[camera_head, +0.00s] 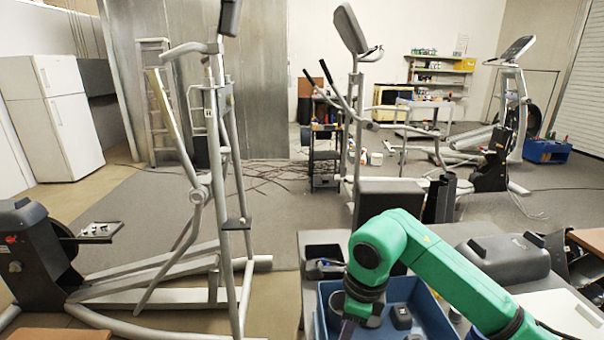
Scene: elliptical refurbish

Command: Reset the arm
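My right arm, green with dark joints, comes in from the lower right and bends down over a blue bin (431,306). Its dark wrist end and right gripper (349,328) are low in the bin's left part, at the picture's bottom edge. The fingertips are cut off or hidden, so I cannot tell whether they are open or shut, or hold anything. A dark object (401,317) lies in the bin beside the wrist. My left arm and gripper are not in view.
The bin stands on a grey table (312,247) with a black case (503,258) and a pale flat panel (562,312). An elliptical machine (222,190) stands at left, others behind. A white fridge (57,118) is far left. Grey floor (125,205) is open between.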

